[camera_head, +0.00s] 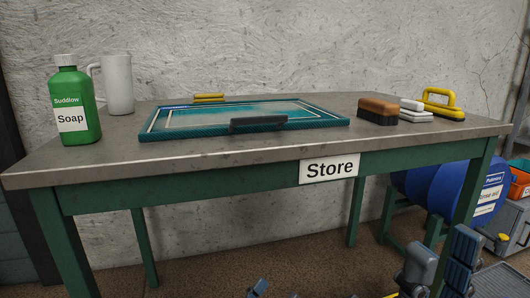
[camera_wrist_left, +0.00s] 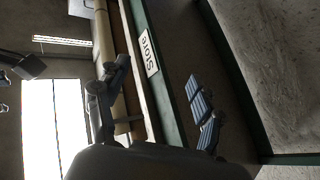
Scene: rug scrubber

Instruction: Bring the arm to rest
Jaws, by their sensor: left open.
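My right gripper (camera_head: 440,258) shows at the lower right of the head view, in front of the table's right front leg and below the tabletop. Its two dark, blue-padded fingers stand apart with nothing seen between them. My left gripper (camera_wrist_left: 158,72) shows in the left wrist view with its fingers spread wide and empty. The table's "Store" sign (camera_wrist_left: 148,48) appears beyond and between them. In the head view only small tips of the left gripper show at the bottom edge; the rest of that arm is out of frame.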

